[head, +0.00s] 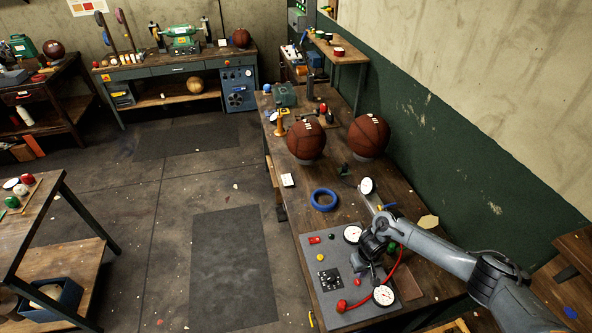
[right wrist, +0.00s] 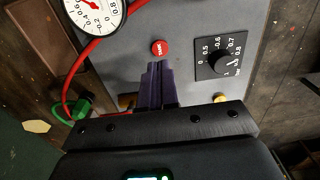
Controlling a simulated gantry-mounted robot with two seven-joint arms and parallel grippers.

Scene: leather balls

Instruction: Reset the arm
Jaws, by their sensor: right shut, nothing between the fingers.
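My right arm reaches in from the lower right of the head view. Its gripper (head: 366,272) is over the grey control panel (head: 324,256) on the long workbench. In the right wrist view the dark purple fingers (right wrist: 157,68) are together with nothing between them. They point toward a small red button (right wrist: 160,48) on the panel; I cannot tell whether they touch it. A black knob with a number scale (right wrist: 221,60) is to the right and a white gauge (right wrist: 95,12) to the upper left. My left gripper is not in view.
Two brown leather balls (head: 307,140) (head: 369,135) rest on the bench beyond the panel. A blue ring (head: 324,199) lies nearer. A red hose (head: 396,272) curves beside my gripper. A green wall (head: 440,150) borders the bench on the right. Open floor (head: 170,210) is to the left.

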